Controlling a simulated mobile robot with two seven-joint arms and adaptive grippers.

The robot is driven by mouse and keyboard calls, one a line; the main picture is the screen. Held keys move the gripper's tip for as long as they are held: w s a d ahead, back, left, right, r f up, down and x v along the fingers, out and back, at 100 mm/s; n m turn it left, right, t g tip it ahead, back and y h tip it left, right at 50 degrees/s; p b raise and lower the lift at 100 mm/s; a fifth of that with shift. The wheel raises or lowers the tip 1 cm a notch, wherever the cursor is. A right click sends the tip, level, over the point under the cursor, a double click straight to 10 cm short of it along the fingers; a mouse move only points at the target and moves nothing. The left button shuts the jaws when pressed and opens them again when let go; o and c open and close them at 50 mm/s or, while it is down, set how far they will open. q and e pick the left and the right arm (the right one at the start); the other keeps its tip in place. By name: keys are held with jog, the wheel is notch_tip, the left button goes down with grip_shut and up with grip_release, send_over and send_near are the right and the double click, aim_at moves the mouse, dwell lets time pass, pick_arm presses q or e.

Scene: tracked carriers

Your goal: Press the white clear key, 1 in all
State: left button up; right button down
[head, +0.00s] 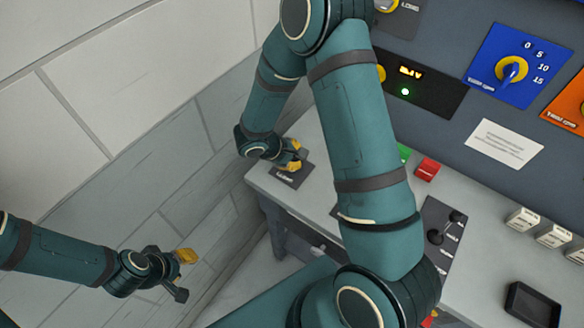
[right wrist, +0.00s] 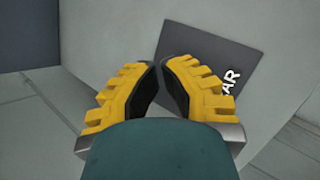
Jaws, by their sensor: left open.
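A dark plate (head: 295,182) with a white label lies on the left end of the grey desk. In the right wrist view the plate (right wrist: 209,62) shows the letters "AR". I cannot see the white clear key; it may be hidden behind my right gripper. My right gripper (head: 300,158) is over the plate, pointing down. In the right wrist view its yellow fingers (right wrist: 158,66) meet at the tips with nothing seen between them. I cannot tell whether they touch anything below. My left gripper (head: 190,275) is open and empty, left of the desk.
My right arm crosses the middle of the head view and hides part of the desk (head: 480,230). Several white keys (head: 553,235), a lever plate (head: 440,235) and a dark tray (head: 533,305) are at the right. A red block (head: 428,169) sits by the upright panel (head: 440,40).

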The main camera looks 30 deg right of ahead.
jog(key=shift+f+b, duration=0.4)
jog(key=shift+b, duration=0.15)
dwell(0.8)
jog(key=shift+r, duration=0.1)
jog(key=shift+r+p, duration=0.35)
jog(key=shift+r, duration=0.4)
jog(key=shift+r, duration=0.15)
jog(key=shift+r+p, duration=1.45)
jog(key=shift+r, duration=0.95)
jog(key=shift+s+f, duration=0.1)
